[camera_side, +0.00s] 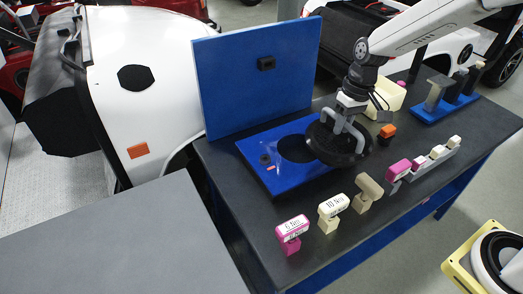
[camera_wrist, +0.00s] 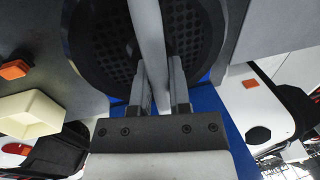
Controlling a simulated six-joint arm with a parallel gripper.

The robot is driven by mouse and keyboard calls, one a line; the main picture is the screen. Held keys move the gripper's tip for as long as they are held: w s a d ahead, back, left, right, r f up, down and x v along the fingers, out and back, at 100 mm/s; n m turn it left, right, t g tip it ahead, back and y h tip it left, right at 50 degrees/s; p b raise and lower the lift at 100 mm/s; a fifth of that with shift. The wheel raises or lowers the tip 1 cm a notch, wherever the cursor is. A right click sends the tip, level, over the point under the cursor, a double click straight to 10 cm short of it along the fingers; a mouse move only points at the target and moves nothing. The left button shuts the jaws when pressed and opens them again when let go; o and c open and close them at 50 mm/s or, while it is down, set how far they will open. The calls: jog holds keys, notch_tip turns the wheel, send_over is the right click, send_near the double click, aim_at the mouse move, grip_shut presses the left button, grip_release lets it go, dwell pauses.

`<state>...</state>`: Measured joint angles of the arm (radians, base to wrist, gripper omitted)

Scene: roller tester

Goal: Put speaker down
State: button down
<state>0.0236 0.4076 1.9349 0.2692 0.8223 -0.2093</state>
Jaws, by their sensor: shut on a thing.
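The speaker (camera_side: 337,150) is a round black disc with a grey handle across its top. My gripper (camera_side: 349,113) is shut on this handle. The speaker is above the right part of the blue base plate (camera_side: 283,184); I cannot tell whether it touches it. A round black opening (camera_side: 296,148) in the plate shows just left of the speaker. In the wrist view the speaker (camera_wrist: 90,45) shows its dark grille behind the handle, with my gripper (camera_wrist: 160,80) around the pale handle bar.
A blue upright panel (camera_side: 258,80) stands behind the plate. Pink and cream tools (camera_side: 291,232) line the front of the dark table (camera_side: 250,215). An orange block (camera_side: 387,132), a cream bin (camera_side: 388,97) and a blue rack (camera_side: 445,106) are to the right.

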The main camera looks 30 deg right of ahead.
jog(key=w+a+f, duration=0.2)
jog(key=a, duration=0.8)
jog(key=w+a+f, duration=0.2)
jog(key=a, duration=0.8)
jog(key=s+a+f, duration=0.3)
jog(key=s+a, duration=0.1)
jog(key=a, duration=0.7)
jog(key=s+a+f, duration=0.3)
jog(key=a, duration=0.8)
notch_tip(320, 180, down, 6)
jog(key=shift+d, duration=0.2)
jog(key=shift+f, duration=0.2)
jog(key=shift+f, duration=1.7)
jog(key=shift+f, duration=0.15)
